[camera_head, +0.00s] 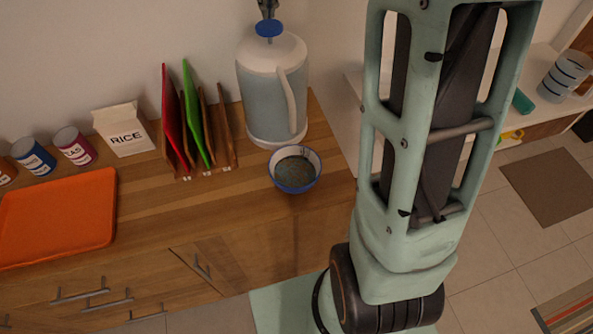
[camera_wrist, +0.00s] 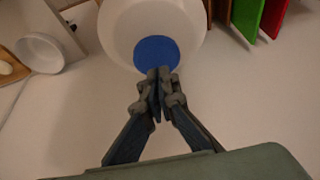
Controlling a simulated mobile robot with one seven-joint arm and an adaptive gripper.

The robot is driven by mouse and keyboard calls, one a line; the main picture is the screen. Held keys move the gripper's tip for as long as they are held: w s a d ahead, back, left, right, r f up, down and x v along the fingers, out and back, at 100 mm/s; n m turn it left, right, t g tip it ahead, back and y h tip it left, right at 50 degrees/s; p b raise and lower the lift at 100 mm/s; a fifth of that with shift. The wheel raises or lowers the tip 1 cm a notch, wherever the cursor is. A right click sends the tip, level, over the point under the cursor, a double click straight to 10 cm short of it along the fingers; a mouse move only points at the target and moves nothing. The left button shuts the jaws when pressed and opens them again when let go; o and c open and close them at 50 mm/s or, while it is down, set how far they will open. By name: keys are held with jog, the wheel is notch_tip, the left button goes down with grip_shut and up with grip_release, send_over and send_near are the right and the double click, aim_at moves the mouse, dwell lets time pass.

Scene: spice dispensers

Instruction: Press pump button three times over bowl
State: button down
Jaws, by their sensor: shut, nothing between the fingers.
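A blue-rimmed bowl (camera_head: 295,188) with something brown inside stands on the counter in front of the dispenser. My gripper (camera_wrist: 158,74) is shut and empty, with its fingertips at the edge of the blue button. In the head view my gripper (camera_head: 267,8) shows just above the button. Whether they touch, I cannot tell.
A rack of coloured boards (camera_head: 190,115) stands left of the dispenser. A rice box (camera_head: 124,129), cans (camera_head: 74,146) and an orange tray (camera_head: 57,222) are further left. A shelf with a striped pitcher (camera_head: 563,76) is at the right.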

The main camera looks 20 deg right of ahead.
jog(key=shift+r, duration=0.1)
notch_tip(320, 180, up, 6)
jog(key=p, duration=0.4)
jog(key=shift+p, duration=0.4)
jog(key=shift+w, duration=0.1)
